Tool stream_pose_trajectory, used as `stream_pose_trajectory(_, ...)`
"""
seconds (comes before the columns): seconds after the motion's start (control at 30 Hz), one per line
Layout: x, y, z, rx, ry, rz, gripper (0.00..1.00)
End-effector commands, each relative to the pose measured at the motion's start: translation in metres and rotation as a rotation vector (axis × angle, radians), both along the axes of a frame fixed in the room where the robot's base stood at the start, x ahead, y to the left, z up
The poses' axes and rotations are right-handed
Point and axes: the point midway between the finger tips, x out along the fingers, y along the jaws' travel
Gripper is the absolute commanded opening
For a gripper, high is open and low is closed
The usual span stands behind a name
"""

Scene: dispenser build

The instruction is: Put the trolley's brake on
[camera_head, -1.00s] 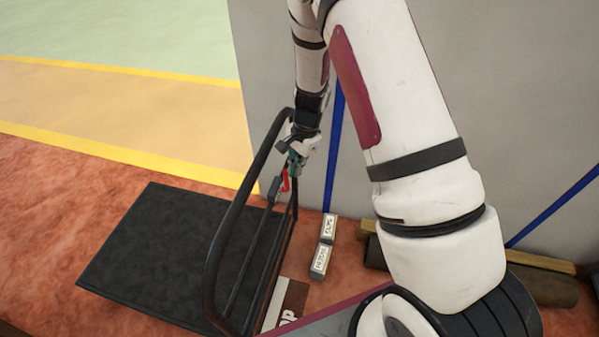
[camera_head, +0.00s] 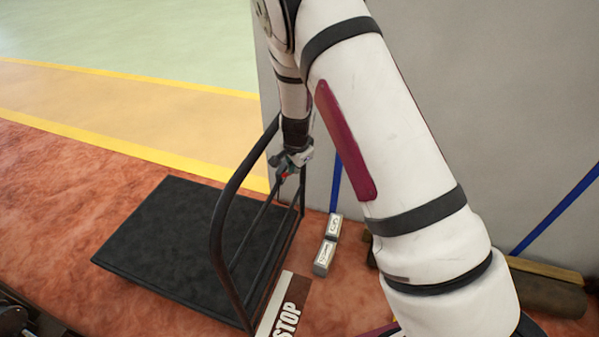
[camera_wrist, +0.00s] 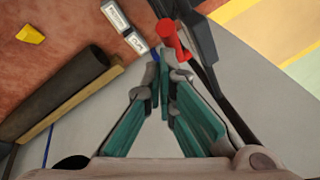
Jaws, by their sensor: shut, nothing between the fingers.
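The trolley has a flat black deck (camera_head: 165,245) and a dark tube handle frame (camera_head: 218,215) at its right end. A red brake lever (camera_head: 285,175) sits near the top of the frame's inner bars, mostly covered by my gripper (camera_head: 284,168). In the wrist view the red lever (camera_wrist: 172,38) shows a round end and a short arm beside a dark bar. My gripper's teal fingers are shut and empty, with their tips (camera_wrist: 166,58) right at the lever. I cannot tell whether they touch it.
Two small pale blocks (camera_head: 328,240) lie on the reddish floor right of the frame. A STOP sign (camera_head: 287,305) lies near the frame's base. A grey wall (camera_head: 480,90) stands behind. A dark roll (camera_wrist: 65,90) and a yellow piece (camera_wrist: 30,34) show in the wrist view.

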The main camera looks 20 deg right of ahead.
Motion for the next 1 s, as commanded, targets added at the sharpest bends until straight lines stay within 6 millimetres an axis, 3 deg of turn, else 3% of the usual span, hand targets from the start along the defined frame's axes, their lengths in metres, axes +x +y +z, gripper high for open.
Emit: stream_pose_trajectory(1.0,0.013,-0.008,-0.008,0.0,0.001,0.001,0.0)
